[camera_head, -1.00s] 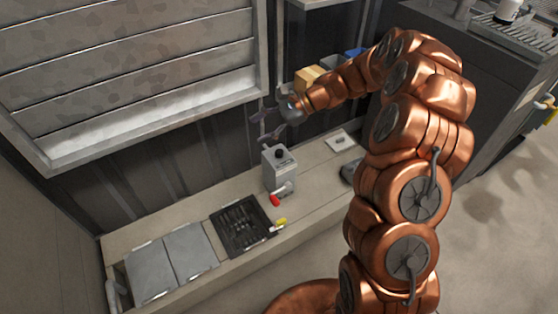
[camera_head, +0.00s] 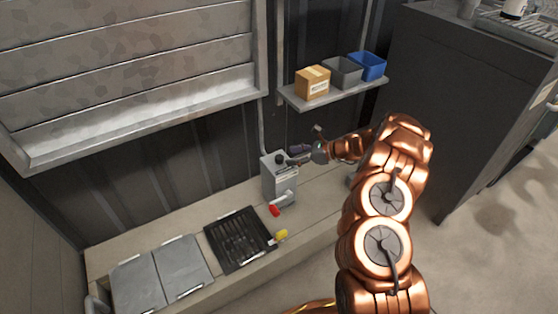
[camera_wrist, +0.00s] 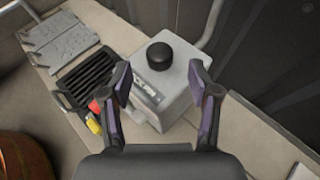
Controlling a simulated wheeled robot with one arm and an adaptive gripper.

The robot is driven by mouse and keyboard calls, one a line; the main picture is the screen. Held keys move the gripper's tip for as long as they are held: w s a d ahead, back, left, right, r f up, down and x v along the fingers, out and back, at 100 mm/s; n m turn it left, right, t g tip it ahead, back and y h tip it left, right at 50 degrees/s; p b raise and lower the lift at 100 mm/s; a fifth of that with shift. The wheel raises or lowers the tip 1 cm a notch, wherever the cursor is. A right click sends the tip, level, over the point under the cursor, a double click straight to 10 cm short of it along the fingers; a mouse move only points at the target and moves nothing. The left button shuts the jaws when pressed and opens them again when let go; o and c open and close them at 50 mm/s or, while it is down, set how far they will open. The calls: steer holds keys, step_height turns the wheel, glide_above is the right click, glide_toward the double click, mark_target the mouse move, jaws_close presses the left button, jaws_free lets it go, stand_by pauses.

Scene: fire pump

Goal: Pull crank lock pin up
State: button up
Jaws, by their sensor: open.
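A grey box (camera_head: 277,185) stands upright on the bench with a round black knob (camera_head: 280,159) on its top. I take this knob for the lock pin, though no label confirms it. A crank with a red grip (camera_head: 274,210) sticks out low on the box's front. My gripper (camera_head: 298,156) is just right of the knob, near the box top. In the wrist view, my open gripper (camera_wrist: 162,84) has its fingers spread on either side of the box top, empty, with the knob (camera_wrist: 160,55) ahead between the fingertips. Contact cannot be told.
A black grated tray (camera_head: 239,240), a yellow-handled item (camera_head: 281,235) and grey lids (camera_head: 161,274) lie left and in front of the box. A wall shelf (camera_head: 332,94) with a carton and bins hangs above my gripper. A pipe (camera_head: 262,120) runs up behind the box.

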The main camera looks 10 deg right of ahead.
mark_target(281, 157)
steer(key=shift+b+x, duration=0.75)
steer(key=shift+x, duration=2.25)
steer(key=shift+c, duration=0.4)
jaws_close()
steer(key=shift+r, duration=0.1)
